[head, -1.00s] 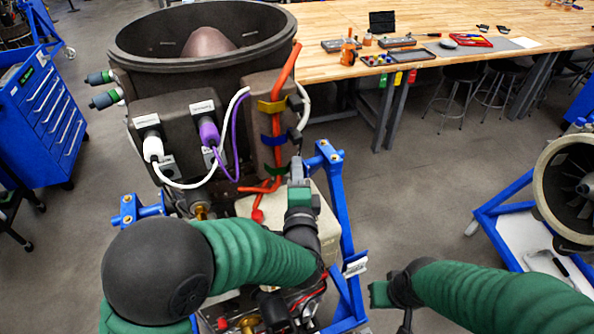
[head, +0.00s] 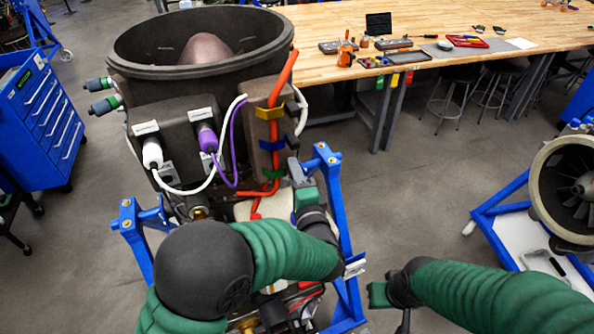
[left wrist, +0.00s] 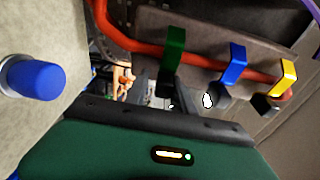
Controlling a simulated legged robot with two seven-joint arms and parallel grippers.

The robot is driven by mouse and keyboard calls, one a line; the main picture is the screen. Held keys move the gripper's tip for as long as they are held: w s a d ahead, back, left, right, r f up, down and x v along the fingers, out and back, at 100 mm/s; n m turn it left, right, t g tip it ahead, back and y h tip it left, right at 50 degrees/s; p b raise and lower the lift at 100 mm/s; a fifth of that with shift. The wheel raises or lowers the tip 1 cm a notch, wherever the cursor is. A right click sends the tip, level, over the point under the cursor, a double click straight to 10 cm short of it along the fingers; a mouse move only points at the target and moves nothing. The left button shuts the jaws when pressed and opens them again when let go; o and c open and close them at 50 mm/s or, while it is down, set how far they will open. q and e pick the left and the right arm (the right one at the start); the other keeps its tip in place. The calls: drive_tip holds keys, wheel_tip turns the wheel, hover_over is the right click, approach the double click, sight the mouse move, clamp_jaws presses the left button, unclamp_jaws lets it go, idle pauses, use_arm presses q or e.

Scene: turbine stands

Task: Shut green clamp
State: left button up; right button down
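The green clamp (head: 274,173) is the lowest of three coloured clamps along an orange hose (head: 277,120) on the dark turbine housing. In the left wrist view the green clamp (left wrist: 174,48) crosses the orange hose (left wrist: 135,45); whether it is fully closed is unclear. My left gripper (head: 294,168) is just right of the green clamp, with its tip close to it. The left wrist view shows its green body (left wrist: 150,150) below the clamp; the finger gap is not clear. My right gripper (head: 378,293) is at lower right, away from the turbine, its fingers too small to read.
A blue clamp (head: 272,144) and a yellow clamp (head: 268,113) sit higher on the hose. White and purple cables (head: 236,125) loop at left. A blue stand post (head: 330,195) is right of my left gripper. A blue knob (left wrist: 35,80) shows in the left wrist view.

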use_arm(q)
drive_tip(key=shift+o, duration=1.2)
drive_tip(key=shift+a, duration=0.15)
drive_tip(key=shift+r, duration=0.1)
drive_tip(key=b+v, duration=0.5)
drive_tip(key=v, duration=1.1)
drive_tip(key=shift+s, duration=0.3)
